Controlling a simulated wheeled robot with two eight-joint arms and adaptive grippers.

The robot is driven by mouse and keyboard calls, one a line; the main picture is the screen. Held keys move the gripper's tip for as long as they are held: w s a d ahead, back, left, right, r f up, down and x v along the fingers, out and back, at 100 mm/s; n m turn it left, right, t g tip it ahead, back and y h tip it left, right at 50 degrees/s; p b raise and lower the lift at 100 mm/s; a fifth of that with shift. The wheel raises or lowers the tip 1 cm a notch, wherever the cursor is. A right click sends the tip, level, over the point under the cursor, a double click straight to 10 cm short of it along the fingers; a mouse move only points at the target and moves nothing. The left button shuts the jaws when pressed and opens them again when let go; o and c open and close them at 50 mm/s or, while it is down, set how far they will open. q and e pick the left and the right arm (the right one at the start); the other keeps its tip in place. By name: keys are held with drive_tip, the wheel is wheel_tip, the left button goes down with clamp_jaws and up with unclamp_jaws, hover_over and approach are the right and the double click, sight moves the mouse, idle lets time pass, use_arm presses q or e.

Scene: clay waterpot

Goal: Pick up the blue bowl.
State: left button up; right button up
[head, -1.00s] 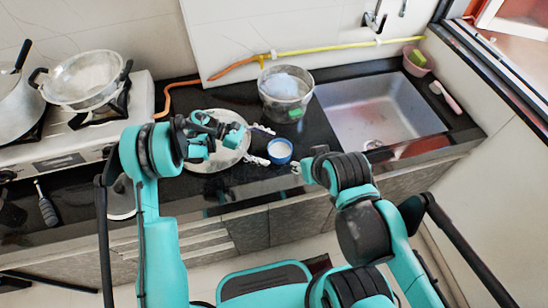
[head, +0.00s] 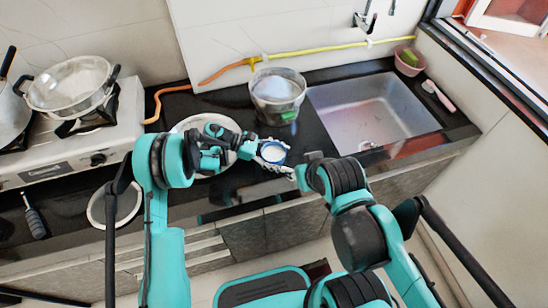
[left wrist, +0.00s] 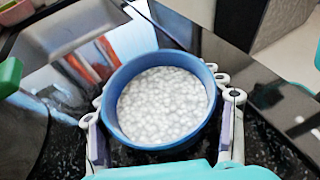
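The blue bowl (head: 272,153) stands on the black counter, right of the plate. In the left wrist view the bowl (left wrist: 160,100) fills the middle, its rim blue and its inside filled with white, bead-like pieces. My left gripper (head: 271,157) is open, with one finger on each side of the bowl. In the left wrist view its fingers (left wrist: 165,130) flank the bowl; small gaps seem to show, and firm contact cannot be made out. My right gripper (head: 304,171) is near the counter's front edge, right of the bowl; its fingers are too small and hidden to read.
A pale plate (head: 196,124) lies under my left wrist. A pot (head: 277,92) stands behind the bowl. The sink (head: 368,108) is at the right, with a pink basket (head: 409,61) beyond it. A stove (head: 60,150) with pans is at the left.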

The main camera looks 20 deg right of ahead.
sight(282, 150)
use_arm(q)
drive_tip(key=c, duration=0.4)
drive_tip(key=shift+r, duration=0.35)
wheel_tip(282, 150, up, 4)
drive_tip(key=shift+p, duration=1)
drive_tip(key=s+d+r+p, duration=0.1)
drive_tip(key=d+r, duration=0.1)
drive_tip(key=d, duration=0.1)
drive_tip(key=s+d+r, duration=0.1)
drive_tip(key=d, duration=0.2)
drive_tip(key=s+d+r+p, duration=0.1)
drive_tip(key=s+d+r, duration=0.1)
drive_tip(key=d, duration=0.1)
drive_tip(key=shift+d+r+p, duration=0.3)
drive_tip(key=shift+d+r, duration=0.05)
drive_tip(key=shift+d, duration=0.05)
drive_tip(key=shift+s+d+r, duration=0.1)
drive_tip(key=shift+d+r, duration=0.2)
drive_tip(key=shift+d, duration=0.25)
drive_tip(key=shift+c, duration=0.2)
